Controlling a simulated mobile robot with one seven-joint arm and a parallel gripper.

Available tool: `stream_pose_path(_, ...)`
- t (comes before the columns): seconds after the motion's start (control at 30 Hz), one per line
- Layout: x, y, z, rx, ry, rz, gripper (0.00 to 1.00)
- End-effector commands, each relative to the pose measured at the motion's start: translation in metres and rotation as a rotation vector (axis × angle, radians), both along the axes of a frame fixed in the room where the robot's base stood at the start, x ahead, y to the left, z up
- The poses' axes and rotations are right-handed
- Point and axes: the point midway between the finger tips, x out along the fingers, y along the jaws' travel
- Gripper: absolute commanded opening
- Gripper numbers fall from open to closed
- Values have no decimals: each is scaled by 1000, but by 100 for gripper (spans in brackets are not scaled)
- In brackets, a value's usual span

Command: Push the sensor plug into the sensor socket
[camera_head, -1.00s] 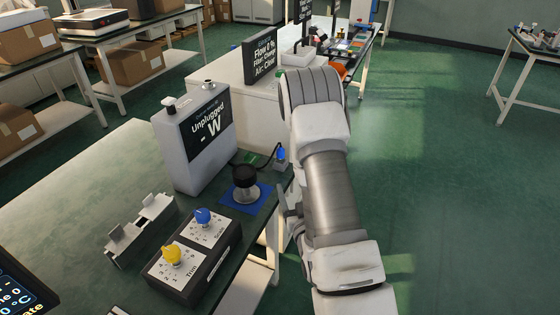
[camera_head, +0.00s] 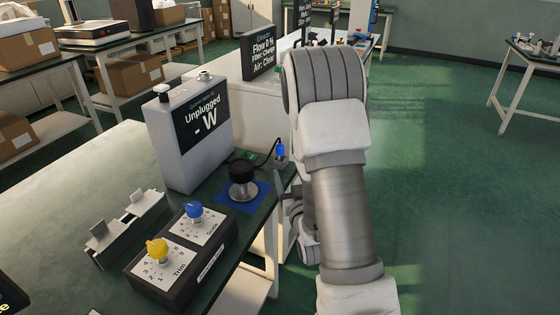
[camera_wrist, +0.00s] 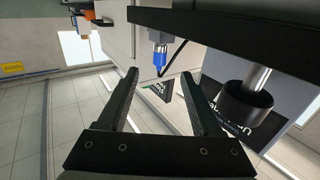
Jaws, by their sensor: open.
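The blue sensor plug (camera_head: 281,149) stands upright in a small grey holder at the bench's right edge, with a black cable curving from it. In the wrist view, which is upside down, the plug (camera_wrist: 160,58) is beyond the fingertips, between their lines and not touched. My gripper (camera_wrist: 163,74) is open and empty. In the head view, my arm mostly hides it, just right of the bench edge. A grey meter box (camera_head: 187,130) reads "Unplugged - W". A round metal fitting (camera_head: 204,76) on its top may be the sensor socket; I cannot tell for sure.
A black round sensor head (camera_head: 242,170) on a metal post stands on a blue mat (camera_head: 229,198) near the plug. A dial box (camera_head: 180,255) and a grey open bracket (camera_head: 127,230) are nearer. Open floor lies to the right.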

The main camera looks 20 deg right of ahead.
Motion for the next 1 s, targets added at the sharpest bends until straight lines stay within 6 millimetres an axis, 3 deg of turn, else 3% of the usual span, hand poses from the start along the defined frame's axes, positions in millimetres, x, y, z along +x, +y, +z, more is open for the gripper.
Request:
stream_pose_path(0.1,27,-4,2,-2,-4,2,67)
stream_pose_path(0.23,48,-7,1,-1,-2,1,67)
stream_pose_path(0.53,69,-11,2,0,-1,1,67)
stream_pose_path(0.8,106,-17,4,1,-1,0,67)
stream_pose_path(1.0,112,-18,5,1,1,0,67)
